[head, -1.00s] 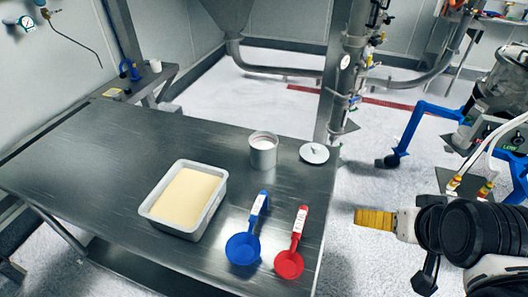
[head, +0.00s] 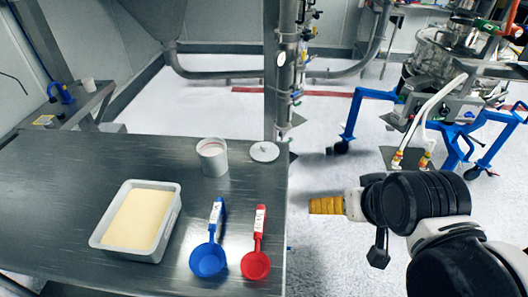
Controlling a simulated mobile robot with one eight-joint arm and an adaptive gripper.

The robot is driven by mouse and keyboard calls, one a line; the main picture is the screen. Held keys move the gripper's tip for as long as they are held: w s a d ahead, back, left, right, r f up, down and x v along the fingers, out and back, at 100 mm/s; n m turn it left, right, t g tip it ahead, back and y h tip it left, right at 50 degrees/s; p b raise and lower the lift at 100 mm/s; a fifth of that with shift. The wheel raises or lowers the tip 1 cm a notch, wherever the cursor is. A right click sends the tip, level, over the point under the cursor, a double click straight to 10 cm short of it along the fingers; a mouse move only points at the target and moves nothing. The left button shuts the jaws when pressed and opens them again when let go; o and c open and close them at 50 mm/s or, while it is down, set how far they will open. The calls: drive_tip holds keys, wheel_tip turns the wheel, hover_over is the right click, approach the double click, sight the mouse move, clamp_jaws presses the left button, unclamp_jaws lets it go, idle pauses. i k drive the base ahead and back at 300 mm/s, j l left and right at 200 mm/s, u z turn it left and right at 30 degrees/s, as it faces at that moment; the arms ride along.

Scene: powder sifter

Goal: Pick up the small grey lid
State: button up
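The small grey lid (head: 264,151) is a pale round disc with a small knob on top. It lies flat near the far right corner of the steel table (head: 60,200), just right of a grey canister (head: 213,160). My gripper (head: 326,205) shows as a yellow ribbed tip at the end of my black and white arm. It is off the table's right edge, to the right of and nearer than the lid, and apart from it. Its fingers cannot be told apart, so its opening is unclear.
A grey tub (head: 167,228) of pale powder stands on the table's left-middle part. A blue scoop (head: 209,258) and a red scoop (head: 256,263) lie at the front right. A vertical steel pipe (head: 285,85) rises behind the lid. A blue-legged machine (head: 350,115) stands at right.

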sight(263, 151)
drive_tip(key=i+l+u, duration=0.1)
drive_tip(key=l, duration=0.25)
drive_tip(key=i+l, duration=0.25)
drive_tip(key=i+l+u, duration=0.15)
drive_tip(key=l, duration=0.3)
drive_tip(key=i+l+u, duration=0.1)
drive_tip(key=i, duration=0.25)
drive_tip(key=i+l+u, duration=0.15)
drive_tip(key=i, duration=0.25)
